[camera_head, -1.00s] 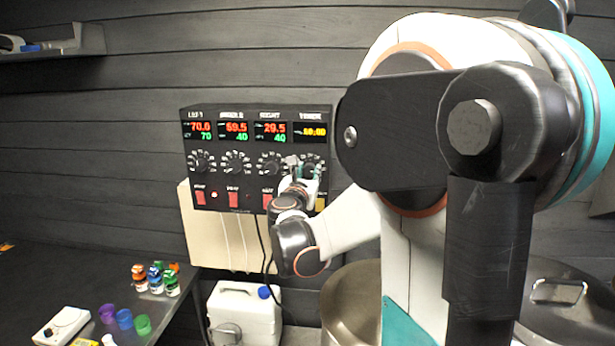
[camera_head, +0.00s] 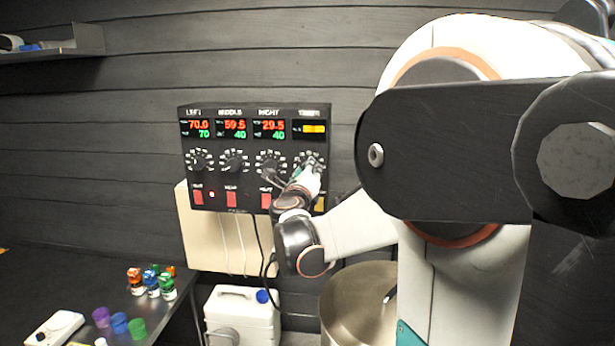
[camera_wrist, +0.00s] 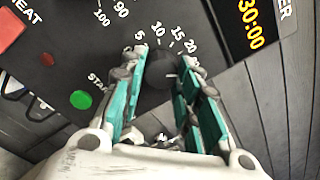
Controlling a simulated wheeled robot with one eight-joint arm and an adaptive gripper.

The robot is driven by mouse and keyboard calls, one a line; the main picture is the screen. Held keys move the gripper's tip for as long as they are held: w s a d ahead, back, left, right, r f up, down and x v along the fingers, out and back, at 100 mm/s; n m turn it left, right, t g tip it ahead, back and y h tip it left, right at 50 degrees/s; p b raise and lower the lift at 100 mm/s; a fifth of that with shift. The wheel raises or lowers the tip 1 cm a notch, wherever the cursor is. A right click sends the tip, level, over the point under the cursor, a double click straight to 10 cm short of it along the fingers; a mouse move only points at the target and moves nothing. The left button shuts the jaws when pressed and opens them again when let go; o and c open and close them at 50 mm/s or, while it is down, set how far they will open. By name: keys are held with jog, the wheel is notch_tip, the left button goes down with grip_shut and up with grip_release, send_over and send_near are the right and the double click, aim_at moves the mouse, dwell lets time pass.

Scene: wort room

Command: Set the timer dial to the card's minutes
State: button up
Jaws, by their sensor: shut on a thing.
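The control panel (camera_head: 255,160) hangs on the dark wall, with the timer column at its right end. In the wrist view the dark timer dial (camera_wrist: 158,68) sits between my fingers, with printed minutes 5, 10, 15 and 20 around it; its pointer is hidden. The timer display (camera_wrist: 246,25) reads 30:00 there; in the head view its digits are too blurred to read. My gripper (camera_wrist: 164,58) is shut on the dial, and it also shows at the panel's right side in the head view (camera_head: 302,178). I cannot make out a card with minutes.
A green button (camera_wrist: 80,99) lies near the dial. Left, middle and right heater dials with red switches (camera_head: 231,199) fill the panel. A white canister (camera_head: 241,315) and a steel pot (camera_head: 350,300) stand below. Small bottles and cups (camera_head: 120,323) stand on the left table.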

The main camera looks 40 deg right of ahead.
jog(key=n, duration=0.9)
jog(key=n+t+y+b, duration=0.1)
jog(key=n, duration=0.9)
jog(key=shift+s+r, duration=0.15)
jog(key=shift+r, duration=0.05)
jog(key=shift+n, duration=0.4)
jog(key=o, duration=1.1)
jog(key=shift+c, duration=0.2)
